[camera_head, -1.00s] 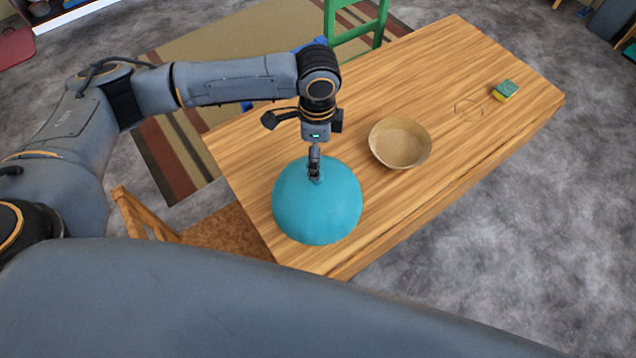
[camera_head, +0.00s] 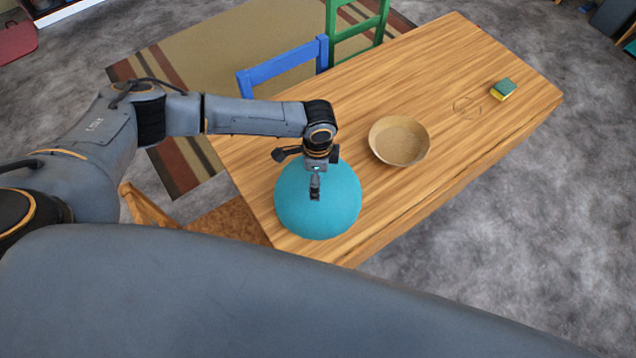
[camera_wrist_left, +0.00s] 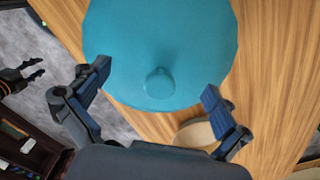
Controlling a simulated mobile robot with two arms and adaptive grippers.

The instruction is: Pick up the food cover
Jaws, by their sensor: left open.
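The food cover (camera_head: 340,215) is a teal dome with a small knob on top. It sits on the near left end of the wooden table (camera_head: 470,60). My left gripper (camera_head: 315,192) is over the dome in the head view, hiding its knob. In the left wrist view the food cover (camera_wrist_left: 160,35) fills the upper middle and its knob shows between the spread fingers of my left gripper (camera_wrist_left: 156,84). The fingers are open and hold nothing. A dark two-pronged shape at that view's left edge may be my right gripper (camera_wrist_left: 34,70); its state is unclear.
A tan bowl (camera_head: 399,141) stands right of the cover on the table. A green and yellow sponge (camera_head: 503,89) lies at the far right end. A blue chair (camera_head: 283,66) and a green chair (camera_head: 357,28) stand along the back edge.

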